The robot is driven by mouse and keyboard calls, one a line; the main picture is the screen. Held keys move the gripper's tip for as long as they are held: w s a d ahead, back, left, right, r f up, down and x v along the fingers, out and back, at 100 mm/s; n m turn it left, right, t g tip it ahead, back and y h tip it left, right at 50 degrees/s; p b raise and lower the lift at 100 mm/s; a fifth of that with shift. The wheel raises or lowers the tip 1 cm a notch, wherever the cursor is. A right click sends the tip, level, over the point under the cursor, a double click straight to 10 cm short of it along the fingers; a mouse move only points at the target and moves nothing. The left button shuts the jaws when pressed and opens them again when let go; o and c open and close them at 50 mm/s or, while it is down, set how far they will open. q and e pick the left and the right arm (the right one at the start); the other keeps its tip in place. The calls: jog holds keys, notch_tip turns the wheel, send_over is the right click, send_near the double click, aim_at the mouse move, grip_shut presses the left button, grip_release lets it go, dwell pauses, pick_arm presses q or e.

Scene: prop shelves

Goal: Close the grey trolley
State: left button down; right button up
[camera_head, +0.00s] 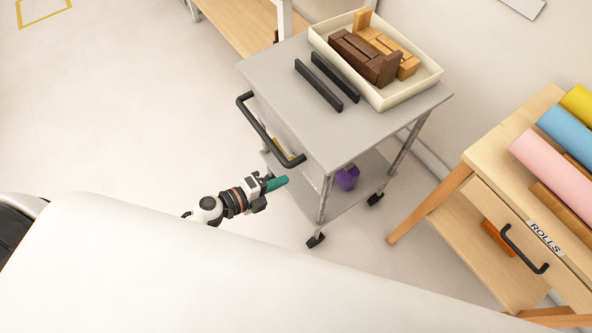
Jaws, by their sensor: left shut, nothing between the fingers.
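The grey trolley (290,75) stands at upper centre, with a flat grey top, a lower shelf and castors. A long black handle (270,132) runs along its left-facing side. I cannot tell from this angle how far any drawer behind the handle stands out. My left gripper (279,183) has teal fingertips, is shut and empty, and shows just below the handle's near end in the picture. No contact with the trolley can be made out. My right gripper is not in view.
A cream tray (397,101) with wooden blocks and two dark bars (334,77) lie on the trolley top. A purple object (347,178) sits on its lower shelf. A wooden cabinet labelled ROLLS (485,160) stands to the right. The floor at left is clear.

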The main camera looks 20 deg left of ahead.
aim_at(305, 169)
pick_arm(q)
jog(key=shift+r+x, duration=0.2)
jog(key=shift+x, duration=0.7)
jog(key=shift+r+x, duration=0.2)
jog(key=shift+x, duration=0.65)
jog(key=shift+r+x, duration=0.15)
jog(key=shift+x, duration=0.75)
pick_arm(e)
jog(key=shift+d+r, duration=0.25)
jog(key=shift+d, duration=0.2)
pick_arm(q)
jog(key=shift+w+d+p, duration=0.2)
jog(key=shift+p, duration=0.1)
